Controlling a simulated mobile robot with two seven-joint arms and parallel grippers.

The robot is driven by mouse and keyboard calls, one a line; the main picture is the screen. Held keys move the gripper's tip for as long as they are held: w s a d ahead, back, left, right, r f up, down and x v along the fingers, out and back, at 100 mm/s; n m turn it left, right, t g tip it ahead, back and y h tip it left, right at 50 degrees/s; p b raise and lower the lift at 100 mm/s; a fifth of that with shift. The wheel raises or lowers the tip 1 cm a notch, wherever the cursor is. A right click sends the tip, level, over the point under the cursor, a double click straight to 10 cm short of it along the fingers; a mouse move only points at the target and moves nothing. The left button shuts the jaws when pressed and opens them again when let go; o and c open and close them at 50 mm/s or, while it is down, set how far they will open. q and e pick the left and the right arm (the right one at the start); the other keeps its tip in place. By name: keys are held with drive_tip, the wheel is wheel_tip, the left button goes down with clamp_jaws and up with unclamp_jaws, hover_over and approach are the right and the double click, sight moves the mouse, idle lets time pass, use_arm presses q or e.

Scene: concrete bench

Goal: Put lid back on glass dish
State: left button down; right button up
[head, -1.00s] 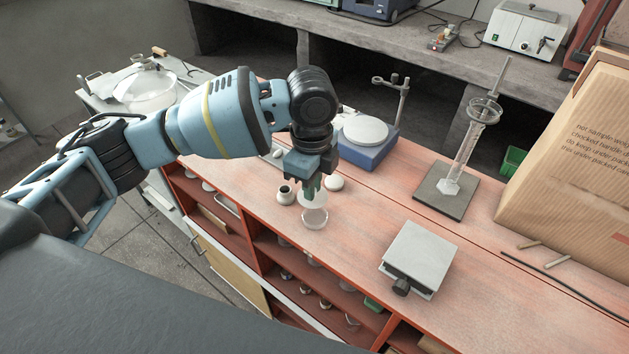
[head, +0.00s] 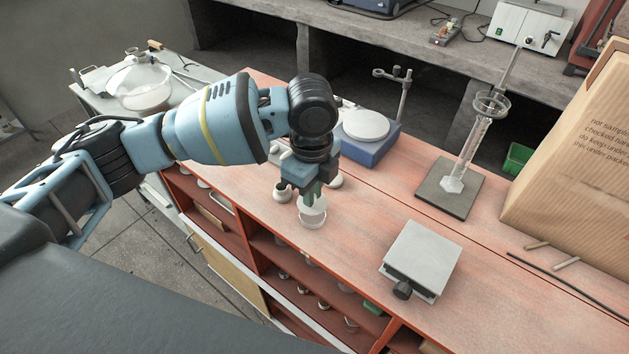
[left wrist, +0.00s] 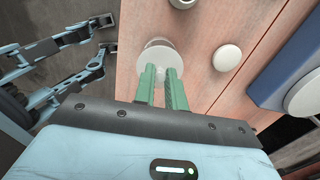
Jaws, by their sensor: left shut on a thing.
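The glass dish (head: 312,222) is a small clear round dish near the bench's front edge. My left gripper (head: 311,198) is above it, fingers pointing down, shut on the clear lid (head: 313,210). The lid is just over the dish in the head view; whether they touch I cannot tell. In the left wrist view, the green fingers of my left gripper (left wrist: 162,72) reach the round lid (left wrist: 161,57), which hides most of the dish below. My right gripper does not show.
A small white jar (head: 281,193) and a white round piece (head: 335,181) stand close by the dish. Behind is a blue-based plate device (head: 368,145). A lab jack (head: 420,256) stands to the right, with clear bench (head: 365,215) between.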

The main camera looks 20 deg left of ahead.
use_arm(q)
drive_tip(key=shift+f, duration=1.65)
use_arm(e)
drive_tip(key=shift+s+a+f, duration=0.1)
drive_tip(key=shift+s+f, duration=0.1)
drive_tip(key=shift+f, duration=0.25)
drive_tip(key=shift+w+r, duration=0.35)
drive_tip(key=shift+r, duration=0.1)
use_arm(q)
drive_tip(key=shift+p, duration=0.35)
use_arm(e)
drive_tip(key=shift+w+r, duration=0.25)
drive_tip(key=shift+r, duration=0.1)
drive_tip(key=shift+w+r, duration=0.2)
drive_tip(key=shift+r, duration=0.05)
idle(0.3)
use_arm(q)
drive_tip(key=shift+f, duration=0.1)
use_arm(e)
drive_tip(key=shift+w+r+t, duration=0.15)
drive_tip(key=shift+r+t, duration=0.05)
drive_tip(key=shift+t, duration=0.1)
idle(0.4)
